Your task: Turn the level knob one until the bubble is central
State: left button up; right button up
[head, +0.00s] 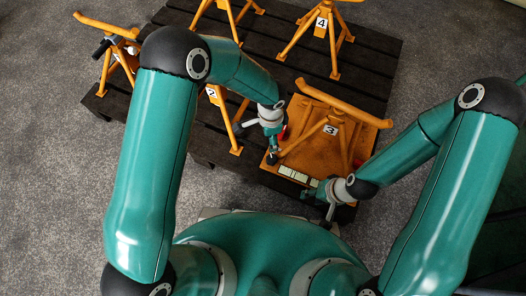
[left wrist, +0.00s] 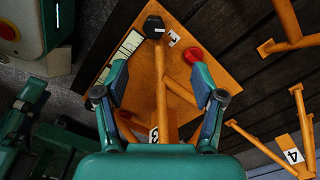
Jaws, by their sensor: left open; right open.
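The orange plate (head: 345,147) carries a stand labelled 3 (head: 330,129). A pale level strip (head: 297,175) lies along its near edge and also shows in the left wrist view (left wrist: 131,42); I cannot make out the bubble. A black knob (left wrist: 154,26) sits at the plate's corner, beside a small white tag (left wrist: 173,38) whose number is hard to read. A red knob (left wrist: 194,57) is to its right. My left gripper (head: 272,146) is open above the black-knob corner, its fingers (left wrist: 158,68) apart and empty. My right gripper (head: 318,200) is open near the strip's right end.
The plate rests on a dark slatted platform (head: 375,60). Orange stands labelled 4 (head: 321,24) and 2 (head: 213,95), plus others at the back, stand on it. The slanted legs of stand 3 rise close to my left gripper. Grey floor (head: 60,190) is clear at left.

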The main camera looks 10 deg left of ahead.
pick_arm(q)
jog(key=f+b, duration=0.1)
jog(key=f, duration=0.4)
jog(key=f+b, duration=0.2)
jog(key=f, duration=0.3)
jog(key=s+d+f+b, duration=0.1)
jog(key=f, duration=0.5)
jog(key=shift+d+b, duration=0.1)
jog(key=shift+b, duration=0.3)
pick_arm(e)
notch_tip(320, 180, down, 4)
jog(key=shift+s+a+r, duration=0.1)
jog(key=shift+a, duration=0.05)
pick_arm(q)
jog(key=shift+s, duration=0.1)
jog(key=c, duration=1.1)
jog(key=shift+d+f+b, duration=0.1)
jog(key=shift+f+b, duration=0.15)
jog(key=shift+b, duration=0.5)
jog(key=shift+c, duration=0.2)
jog(key=shift+s+r+n+b, duration=0.1)
jog(key=shift+n+b, duration=0.4)
jog(key=shift+r, duration=0.15)
pick_arm(e)
notch_tip(320, 180, down, 2)
jog(key=shift+f, duration=0.15)
